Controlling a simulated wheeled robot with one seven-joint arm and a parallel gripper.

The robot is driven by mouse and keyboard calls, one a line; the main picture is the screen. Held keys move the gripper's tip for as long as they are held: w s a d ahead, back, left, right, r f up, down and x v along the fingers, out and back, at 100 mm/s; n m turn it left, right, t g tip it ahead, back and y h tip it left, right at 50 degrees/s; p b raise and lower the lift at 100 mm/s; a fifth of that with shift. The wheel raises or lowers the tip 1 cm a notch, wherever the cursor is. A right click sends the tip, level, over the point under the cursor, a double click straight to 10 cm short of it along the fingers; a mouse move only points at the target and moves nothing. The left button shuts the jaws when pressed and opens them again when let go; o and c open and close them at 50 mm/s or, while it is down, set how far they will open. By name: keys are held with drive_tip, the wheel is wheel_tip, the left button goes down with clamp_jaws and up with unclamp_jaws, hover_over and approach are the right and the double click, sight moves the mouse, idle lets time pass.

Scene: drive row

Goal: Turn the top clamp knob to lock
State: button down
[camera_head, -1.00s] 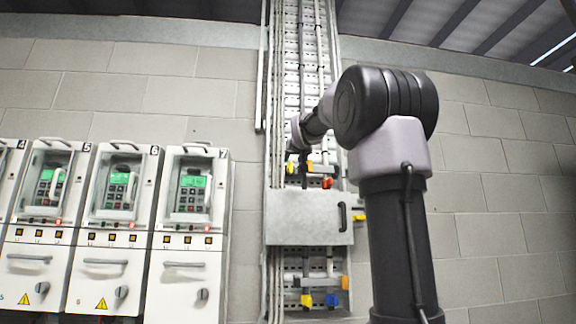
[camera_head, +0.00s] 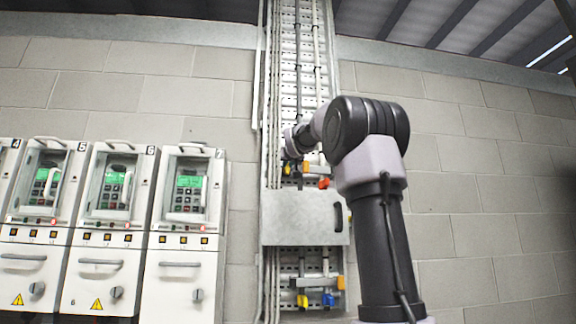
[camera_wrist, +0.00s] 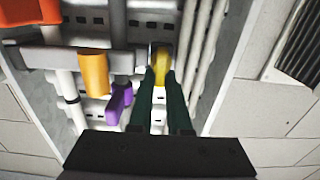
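A yellow knob (camera_wrist: 163,62) sits on the rail right at the tips of my gripper in the wrist view. My gripper (camera_wrist: 161,76) has two dark green fingers with a narrow gap between them; the tips straddle the knob's near end. I cannot tell whether they press on it. An orange-yellow knob (camera_wrist: 93,72), a purple knob (camera_wrist: 118,103) and a red-orange piece (camera_wrist: 25,12) lie to its left. In the head view my gripper (camera_head: 291,166) is small and dark, next to the yellow knob (camera_head: 286,170); its fingers are too small to read.
A grey cover box (camera_head: 290,218) with a dark handle is just below the upper knobs. Lower down are another yellow knob (camera_head: 302,300) and a blue one (camera_head: 328,299). Numbered drive units (camera_head: 182,255) stand to the left. The wall at right is bare.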

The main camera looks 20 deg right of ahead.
drive_tip(key=shift+m, duration=0.4)
drive_tip(key=shift+s+d+f+m, duration=0.1)
drive_tip(key=shift+d+f+m, duration=0.1)
drive_tip(key=shift+m, duration=2.65)
drive_tip(key=shift+d+f+m, duration=0.15)
drive_tip(key=shift+f+m, duration=0.05)
drive_tip(key=shift+m, duration=2.6)
drive_tip(key=shift+s+d+f+m, duration=0.1)
drive_tip(key=shift+d+f+m, duration=0.1)
drive_tip(key=shift+m, duration=2.65)
drive_tip(key=c, duration=0.9)
unclamp_jaws()
drive_tip(key=shift+w, duration=0.1)
drive_tip(key=shift+o, duration=0.2)
drive_tip(key=v, duration=1.1)
